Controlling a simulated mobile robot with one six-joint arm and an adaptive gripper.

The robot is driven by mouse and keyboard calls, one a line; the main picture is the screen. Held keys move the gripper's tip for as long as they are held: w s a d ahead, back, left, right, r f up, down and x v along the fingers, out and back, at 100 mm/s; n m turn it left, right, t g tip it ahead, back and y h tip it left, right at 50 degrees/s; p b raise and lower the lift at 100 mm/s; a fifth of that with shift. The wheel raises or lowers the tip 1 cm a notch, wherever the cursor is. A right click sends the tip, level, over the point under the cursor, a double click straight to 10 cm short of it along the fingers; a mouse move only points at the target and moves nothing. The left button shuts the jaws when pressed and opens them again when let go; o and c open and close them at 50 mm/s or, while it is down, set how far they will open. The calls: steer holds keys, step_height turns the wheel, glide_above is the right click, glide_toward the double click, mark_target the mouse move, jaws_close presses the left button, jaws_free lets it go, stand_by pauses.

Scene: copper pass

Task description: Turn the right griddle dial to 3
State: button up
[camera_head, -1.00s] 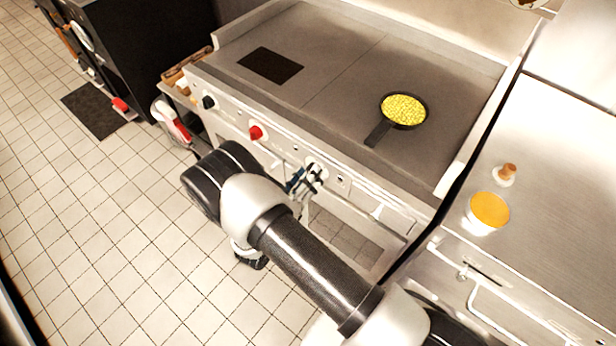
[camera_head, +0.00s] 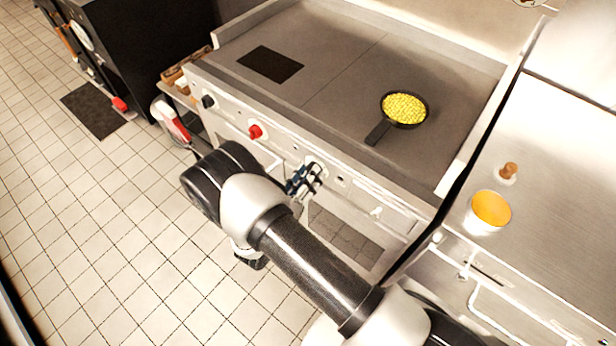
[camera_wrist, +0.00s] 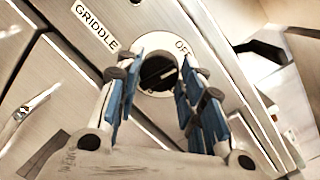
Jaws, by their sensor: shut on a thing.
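The right griddle dial (camera_wrist: 158,73) is a dark round knob on a pale plate in the wrist view, with a GRIDDLE label to its upper left. Letters of OFF show beside its upper right, partly hidden by a finger. My gripper (camera_wrist: 162,76) has its blue-padded fingers on either side of the dial and is shut on it. In the head view my gripper (camera_head: 306,178) is at the griddle's front panel, right of the red dial, and mostly hides the dial. The number 3 and the dial's exact setting cannot be read.
A black pan of yellow food (camera_head: 404,108) sits on the griddle top (camera_head: 345,70). A red dial (camera_head: 255,131) and a black dial (camera_head: 208,102) are farther left on the panel. An orange-topped container (camera_head: 490,210) stands on the right counter. Tiled floor lies open at left.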

steer(key=m+h, duration=0.1)
steer(key=m, duration=0.9)
steer(key=m+g+h+b, duration=0.1)
steer(key=m, duration=0.9)
steer(key=m+g+h, duration=0.1)
steer(key=m, duration=0.9)
steer(key=shift+w+a+f+m+h+b, duration=0.1)
steer(key=shift+a+f+m+h+b, duration=0.1)
steer(key=shift+m+h+b, duration=0.15)
steer(key=o, duration=1.1)
steer(key=shift+c, duration=0.2)
